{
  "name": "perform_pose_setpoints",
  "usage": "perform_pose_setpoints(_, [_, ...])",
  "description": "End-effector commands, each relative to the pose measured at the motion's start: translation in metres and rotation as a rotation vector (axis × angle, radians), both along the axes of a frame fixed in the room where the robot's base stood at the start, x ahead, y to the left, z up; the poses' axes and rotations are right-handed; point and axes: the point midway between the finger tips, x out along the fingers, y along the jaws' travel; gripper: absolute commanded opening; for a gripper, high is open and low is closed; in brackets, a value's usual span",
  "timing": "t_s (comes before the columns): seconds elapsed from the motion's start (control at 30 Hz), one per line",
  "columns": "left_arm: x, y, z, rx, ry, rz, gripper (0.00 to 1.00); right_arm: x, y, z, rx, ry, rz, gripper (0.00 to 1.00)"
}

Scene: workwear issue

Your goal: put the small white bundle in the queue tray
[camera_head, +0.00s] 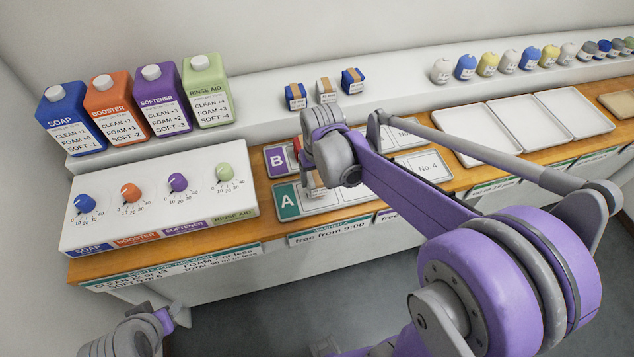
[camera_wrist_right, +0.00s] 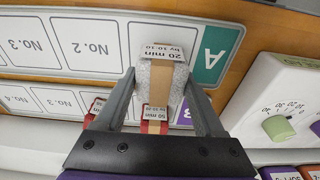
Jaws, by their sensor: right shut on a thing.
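My right gripper (camera_wrist_right: 160,76) is shut on a white bundle (camera_wrist_right: 156,92) with a tan band and a "20 min" label. In the head view the right gripper (camera_head: 317,182) is over the teal-ended tray A (camera_head: 291,201), near its A end. The bundle is mostly hidden there by my arm. In the wrist view the bundle overlaps tray A (camera_wrist_right: 208,52) beside the A mark; I cannot tell whether it touches the tray. Slots No.2 and No.3 look empty. My left gripper (camera_head: 178,316) is low at the left, away from the counter; its jaws are unclear.
Tray B (camera_head: 272,158) lies behind tray A and holds red bundles (camera_wrist_right: 153,126). Blue and white banded bundles (camera_head: 326,91) stand on the shelf. A dial panel (camera_head: 150,215) is at the left, with bottles (camera_head: 208,95) behind. Empty white trays (camera_head: 520,120) lie at the right.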

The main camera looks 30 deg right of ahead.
Motion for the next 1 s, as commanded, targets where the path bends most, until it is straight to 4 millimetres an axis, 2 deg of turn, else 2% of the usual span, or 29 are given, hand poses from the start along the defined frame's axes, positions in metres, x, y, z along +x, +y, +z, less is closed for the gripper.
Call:
perform_pose_setpoints(0.03, [-0.001,0.000,-0.002,0.000,0.002,0.000,0.50,0.000,0.000,-0.010,0.000,0.001,0.000,0.14])
perform_pose_setpoints(0.17, [-0.001,0.000,-0.003,0.000,0.003,0.000,0.50,0.000,0.000,-0.023,0.000,0.000,0.000,0.14])
perform_pose_setpoints(0.57, [-0.003,0.000,-0.007,0.000,0.005,0.000,0.50,0.000,0.000,-0.028,0.000,0.001,0.000,0.14])
perform_pose_setpoints(0.6, [-0.003,0.000,-0.007,0.000,0.005,0.000,0.50,0.000,0.000,-0.028,0.000,0.001,0.000,0.74])
perform_pose_setpoints(0.73, [-0.003,0.000,-0.006,0.000,0.005,0.000,0.50,0.000,0.000,-0.027,0.000,0.000,0.000,0.98])
perform_pose_setpoints(0.77, [-0.003,0.000,-0.006,0.000,0.005,0.000,0.50,0.000,0.000,-0.027,0.000,0.000,0.000,1.00])
perform_pose_setpoints(1.0, [-0.002,0.000,-0.005,0.000,0.004,0.000,0.50,0.000,0.000,-0.026,0.000,0.000,0.000,1.00])
